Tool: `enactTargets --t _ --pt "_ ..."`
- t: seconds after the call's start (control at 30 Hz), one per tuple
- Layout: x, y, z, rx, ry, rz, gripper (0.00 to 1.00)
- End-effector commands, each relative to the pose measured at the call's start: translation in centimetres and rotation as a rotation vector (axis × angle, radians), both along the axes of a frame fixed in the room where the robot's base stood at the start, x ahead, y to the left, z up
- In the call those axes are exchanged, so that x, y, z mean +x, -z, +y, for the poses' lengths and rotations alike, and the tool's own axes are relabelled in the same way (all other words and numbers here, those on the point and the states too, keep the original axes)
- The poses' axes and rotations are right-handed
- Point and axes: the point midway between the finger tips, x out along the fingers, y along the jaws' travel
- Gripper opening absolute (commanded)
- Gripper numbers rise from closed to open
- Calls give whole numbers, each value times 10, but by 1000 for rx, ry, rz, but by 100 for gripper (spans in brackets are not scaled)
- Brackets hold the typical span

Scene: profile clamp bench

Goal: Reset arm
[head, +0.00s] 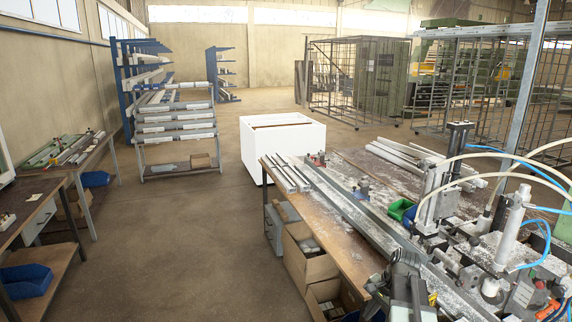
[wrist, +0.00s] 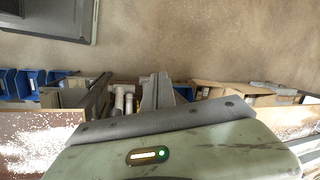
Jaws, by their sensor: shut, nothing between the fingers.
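My gripper (wrist: 158,77) shows in the wrist view, with its two narrow grey fingers together at the middle of a dark bolted bar. Nothing is seen between the fingers. In the head view my dark arm rises at the bottom edge, right of centre, over the near part of the workbench (head: 345,245). The fingertips are hard to make out there.
Long metal profiles (head: 345,205) lie along the workbench. A clamp machine with white cylinders and hoses (head: 510,235) stands at right. Cardboard boxes (head: 308,262) sit below the bench. A white crate (head: 255,150) stands behind it. The floor (head: 190,240) at left is clear.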

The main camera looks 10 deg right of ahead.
Motion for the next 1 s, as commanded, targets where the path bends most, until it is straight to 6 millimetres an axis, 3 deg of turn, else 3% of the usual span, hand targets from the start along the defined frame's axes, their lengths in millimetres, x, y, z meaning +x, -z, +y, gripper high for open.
enactTargets --t 0.03,0.2,0.3,0.4,0.57,1.0 --pt "3 11 48 -40 -150 10 0" --pt "-3 30 173 -183 -656 41 0" --pt "-13 36 225 -247 -889 51 0" --pt "-21 39 256 -289 -1042 58 0" --pt "-25 39 270 -311 -1123 63 0" --pt "-25 39 269 -309 -1118 61 0"
